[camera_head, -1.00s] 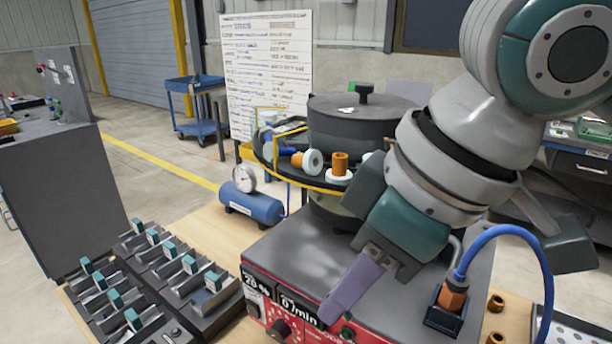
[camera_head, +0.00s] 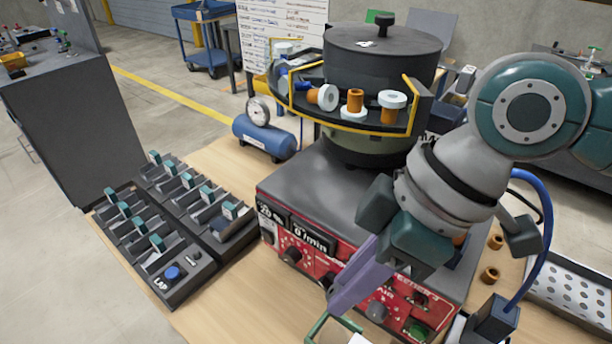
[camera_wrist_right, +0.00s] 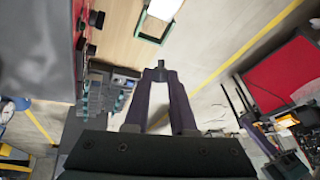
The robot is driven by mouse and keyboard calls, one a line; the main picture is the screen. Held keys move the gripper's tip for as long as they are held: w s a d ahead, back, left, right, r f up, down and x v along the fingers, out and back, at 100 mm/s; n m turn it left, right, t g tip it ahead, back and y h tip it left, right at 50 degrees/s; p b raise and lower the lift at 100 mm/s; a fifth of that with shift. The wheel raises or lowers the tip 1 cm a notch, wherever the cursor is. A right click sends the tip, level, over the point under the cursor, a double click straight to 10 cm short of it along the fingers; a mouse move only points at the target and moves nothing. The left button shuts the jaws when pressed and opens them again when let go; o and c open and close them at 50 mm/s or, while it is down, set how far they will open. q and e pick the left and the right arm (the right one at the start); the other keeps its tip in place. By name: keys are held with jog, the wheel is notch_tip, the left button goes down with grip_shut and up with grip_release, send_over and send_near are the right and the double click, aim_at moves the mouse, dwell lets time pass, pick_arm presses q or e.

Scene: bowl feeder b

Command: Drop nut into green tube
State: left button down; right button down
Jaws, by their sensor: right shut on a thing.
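My right gripper (camera_head: 336,306) hangs in front of the machine's red panel, with its purple fingers pointing down and left. In the right wrist view my right gripper (camera_wrist_right: 160,72) has its fingertips close together on a small dark grey piece (camera_wrist_right: 160,63), seemingly the nut; its shape is too small to make out. In the head view the fingers hide that piece. A green bent bar or tube (camera_head: 318,326) shows at the bottom edge, just below the fingertips and partly cut off; I cannot tell whether it is the green tube. My left gripper is out of view.
The bowl feeder (camera_head: 375,60) stands on the red-fronted machine (camera_head: 320,180). Dark racks with green-topped pieces (camera_head: 185,290) are to the left. Brown rings (camera_head: 490,275), a blue hose (camera_head: 545,220) and a perforated tray (camera_head: 575,285) are at right. Bare wood (camera_head: 240,300) lies between racks and machine.

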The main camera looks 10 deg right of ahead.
jog(key=shift+w+d+f+m+g+y+b, duration=0.1)
jog(key=shift+w+f+m+g+y+b, duration=0.2)
jog(key=shift+f+m+g+y+b, duration=0.75)
jog(key=shift+n+h, duration=0.35)
jog(key=shift+n, duration=0.1)
jog(key=shift+f+b, duration=2.45)
jog(key=shift+f, duration=0.2)
jog(key=c, duration=0.7)
grip_release()
jog(key=v, duration=1)
jog(key=shift+s, duration=0.15)
